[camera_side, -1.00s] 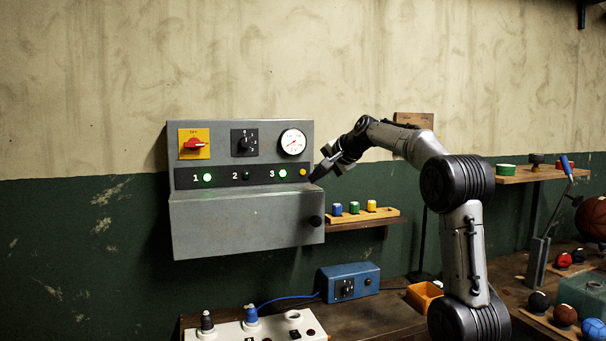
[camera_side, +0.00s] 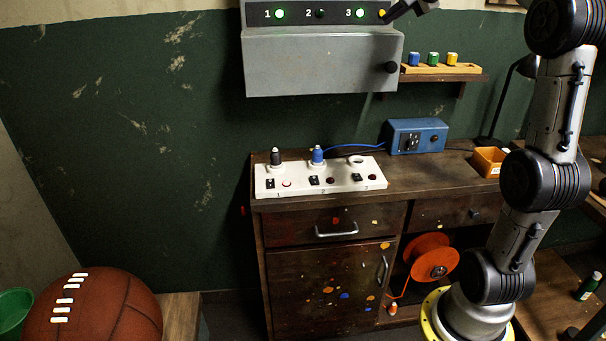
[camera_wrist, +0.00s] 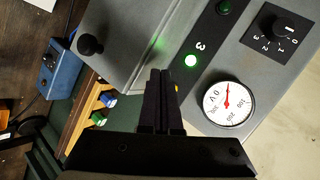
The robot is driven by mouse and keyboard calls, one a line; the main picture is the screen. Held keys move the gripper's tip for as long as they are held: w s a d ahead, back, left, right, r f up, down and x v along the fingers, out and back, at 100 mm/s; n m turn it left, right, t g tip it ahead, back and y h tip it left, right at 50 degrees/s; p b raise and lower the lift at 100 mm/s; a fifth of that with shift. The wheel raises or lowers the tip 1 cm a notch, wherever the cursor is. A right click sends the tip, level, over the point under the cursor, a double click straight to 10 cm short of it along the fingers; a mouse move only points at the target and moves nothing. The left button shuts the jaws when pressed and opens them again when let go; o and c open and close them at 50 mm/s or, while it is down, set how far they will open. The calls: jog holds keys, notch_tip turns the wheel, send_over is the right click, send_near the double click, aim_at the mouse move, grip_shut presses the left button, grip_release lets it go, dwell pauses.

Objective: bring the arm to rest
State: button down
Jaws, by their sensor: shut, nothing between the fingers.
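My gripper (camera_side: 388,18) is at the right end of the grey panel's (camera_side: 320,65) lamp strip, with its tips close to the yellow button (camera_side: 382,13). Whether they touch it I cannot tell. In the wrist view, the fingers of my gripper (camera_wrist: 160,76) lie together, shut and empty, in front of the panel. A bit of yellow shows beside them. Lamp 3 glows green in the side view (camera_side: 360,13) and in the wrist view (camera_wrist: 191,60). Lamp 1 (camera_side: 280,14) is also lit, and lamp 2 (camera_side: 320,13) is dark.
A black knob (camera_side: 390,67) sticks out of the panel, left of a shelf with coloured plugs (camera_side: 433,59). The dial gauge (camera_wrist: 228,103) is near my fingers. Below, the workbench (camera_side: 420,182) holds a white socket box (camera_side: 325,180), a blue box (camera_side: 417,136) and an orange bin (camera_side: 489,160).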

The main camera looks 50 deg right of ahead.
jog(key=w+a+r+n+t+y, duration=0.1)
jog(key=a+r+n+y, duration=0.2)
jog(key=a, duration=1.3)
jog(key=s+a+f+n+g+y, duration=0.1)
jog(key=s+a+f+n, duration=0.2)
jog(key=a, duration=0.4)
jog(key=s+a+f+n+y, duration=0.1)
jog(key=s+a+f+n, duration=0.25)
jog(key=a, duration=0.35)
jog(key=s+a+f+n+g, duration=0.2)
jog(key=s+f+n, duration=0.3)
jog(key=s+f, duration=0.3)
jog(key=s+a+f+n+g, duration=0.2)
jog(key=s+f+n, duration=0.3)
jog(key=s+f, duration=0.3)
notch_tip(320, 180, down, 4)
jog(key=shift+s+r+g, duration=0.1)
jog(key=shift+s+g, duration=0.15)
jog(key=shift+g, duration=0.05)
